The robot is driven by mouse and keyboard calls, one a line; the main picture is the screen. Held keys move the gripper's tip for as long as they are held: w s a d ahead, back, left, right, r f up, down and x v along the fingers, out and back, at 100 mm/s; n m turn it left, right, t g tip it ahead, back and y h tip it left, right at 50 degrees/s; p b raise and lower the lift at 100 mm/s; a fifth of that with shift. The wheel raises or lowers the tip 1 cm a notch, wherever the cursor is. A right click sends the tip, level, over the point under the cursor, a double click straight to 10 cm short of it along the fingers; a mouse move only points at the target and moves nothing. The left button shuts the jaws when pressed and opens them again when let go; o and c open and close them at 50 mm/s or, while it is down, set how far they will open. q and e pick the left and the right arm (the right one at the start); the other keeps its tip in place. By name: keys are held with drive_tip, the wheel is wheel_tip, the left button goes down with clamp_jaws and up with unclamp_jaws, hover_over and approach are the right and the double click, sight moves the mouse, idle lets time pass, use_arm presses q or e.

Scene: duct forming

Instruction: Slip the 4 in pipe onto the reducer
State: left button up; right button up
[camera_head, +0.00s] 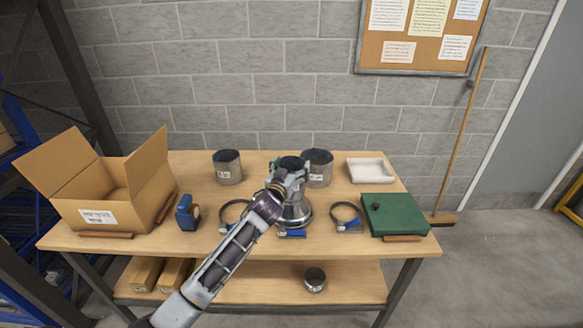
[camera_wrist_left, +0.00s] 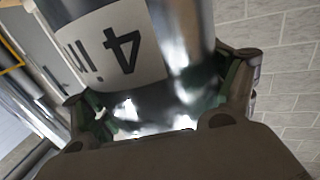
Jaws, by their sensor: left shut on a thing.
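My left gripper (camera_head: 287,181) is shut on the 4 in pipe (camera_head: 291,162), a short metal cylinder with a dark opening. In the left wrist view the pipe (camera_wrist_left: 190,40) fills the space between the fingers, and its white "4 in" label shows upside down. The reducer (camera_head: 297,214), a shiny metal cone with a wide base, stands on the table below the gripper. My gripper and forearm hide the pipe's lower end and the reducer's top, so I cannot tell whether they touch. My right gripper is not in view.
Two larger labelled pipes (camera_head: 227,168) (camera_head: 317,165) stand at the back of the table (camera_head: 190,163). Clamps (camera_head: 346,215) lie either side of the reducer.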

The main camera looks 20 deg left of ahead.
use_arm(q)
drive_tip(key=shift+f, duration=0.35)
idle(0.4)
drive_tip(key=o, duration=0.9)
drive_tip(key=shift+o, duration=0.2)
drive_tip(key=shift+s, duration=0.1)
drive_tip(key=s, duration=1.1)
drive_tip(key=shift+s+a, duration=0.3)
drive_tip(key=shift+s, duration=0.1)
idle(1.0)
